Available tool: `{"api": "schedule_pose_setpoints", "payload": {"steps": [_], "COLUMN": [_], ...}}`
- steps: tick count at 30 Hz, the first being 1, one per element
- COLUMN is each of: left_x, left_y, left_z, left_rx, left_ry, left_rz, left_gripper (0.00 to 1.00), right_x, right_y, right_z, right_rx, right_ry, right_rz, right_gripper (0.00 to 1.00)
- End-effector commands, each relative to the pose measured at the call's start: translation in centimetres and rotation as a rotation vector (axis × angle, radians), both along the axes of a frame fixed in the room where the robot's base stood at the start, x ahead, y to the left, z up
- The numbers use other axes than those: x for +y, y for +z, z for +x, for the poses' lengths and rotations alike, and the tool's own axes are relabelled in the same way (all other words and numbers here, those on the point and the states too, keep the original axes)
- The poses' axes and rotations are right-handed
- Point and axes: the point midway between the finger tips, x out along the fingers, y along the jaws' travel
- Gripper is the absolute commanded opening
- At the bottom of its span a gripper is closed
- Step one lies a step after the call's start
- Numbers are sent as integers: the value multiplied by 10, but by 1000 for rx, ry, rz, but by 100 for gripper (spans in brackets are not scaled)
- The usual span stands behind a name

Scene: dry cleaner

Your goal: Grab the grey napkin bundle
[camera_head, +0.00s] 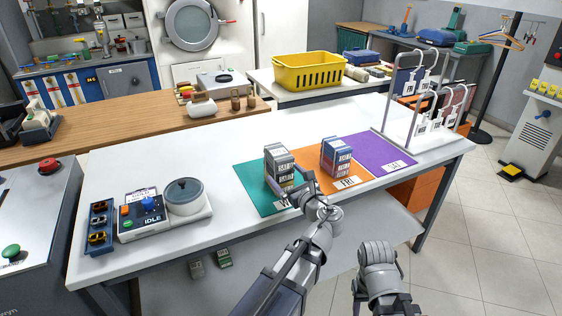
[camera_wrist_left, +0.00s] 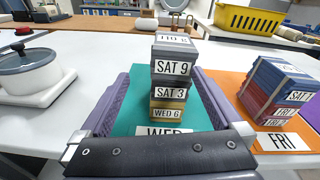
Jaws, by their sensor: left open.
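A stack of napkin bundles stands on the teal mat (camera_head: 254,199). The grey bundle labelled SAT 9 (camera_wrist_left: 173,66) is on top, over a darker grey one labelled SAT 3 (camera_wrist_left: 168,93) and a yellow one labelled WED 6 (camera_wrist_left: 166,113). In the head view the grey top (camera_head: 277,154) shows above my left gripper (camera_head: 292,188). In the left wrist view my left gripper (camera_wrist_left: 165,80) is open, one finger to each side of the stack, with clear gaps. Whether the stack is between the fingertips or just beyond is unclear. My right gripper is not visible; only part of my right arm shows.
A second stack of blue and red bundles (camera_head: 337,157) stands on the orange FRI mat (camera_head: 318,184), right of the grey stack. A device with a lidded pot (camera_head: 184,192) stands left.

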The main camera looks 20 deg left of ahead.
Motion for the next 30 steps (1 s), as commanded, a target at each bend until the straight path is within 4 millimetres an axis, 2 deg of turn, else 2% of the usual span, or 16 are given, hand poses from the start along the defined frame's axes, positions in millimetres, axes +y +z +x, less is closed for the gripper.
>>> {"api": "schedule_pose_setpoints", "payload": {"steps": [12,30], "left_x": [-1,-1], "left_y": [16,16], "left_z": [11,12], "left_rx": [57,56], "left_ry": [-41,-41], "left_rz": [184,180], "left_gripper": [100,100], "right_x": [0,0], "right_y": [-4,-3], "right_z": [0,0], "right_rx": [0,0], "right_ry": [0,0], "right_rz": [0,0], "right_gripper": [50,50]}}
